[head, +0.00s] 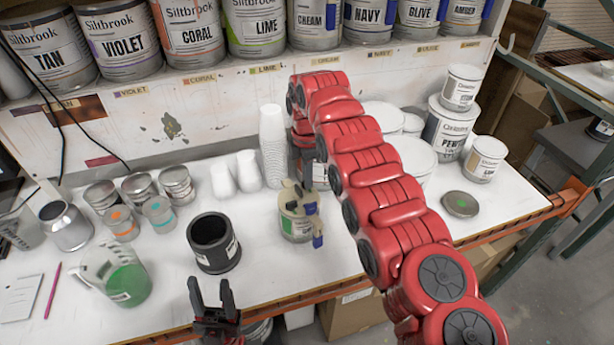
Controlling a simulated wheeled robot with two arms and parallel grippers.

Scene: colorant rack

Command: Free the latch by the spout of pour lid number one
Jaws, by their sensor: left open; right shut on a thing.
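A small can (297,226) with a beige pour lid (288,196) stands upright near the middle of the bench. A blue latch (318,240) shows at the lid's front right, and another blue piece (310,209) sits on its top. I cannot tell from here which latch is by the spout. My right gripper (306,182) points down at the back of the can and is shut, seemingly on the pour lid; the exact hold is hard to see. My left gripper (209,284) is open and empty at the bench's front edge, left of and nearer than the can.
A black empty can (213,243) stands left of the lidded can. Stacked white cups (272,146) stand behind it. A jug of green liquid (124,280) is at left. White tubs (411,160) stand right, partly behind my arm. Bench is clear just before the lidded can.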

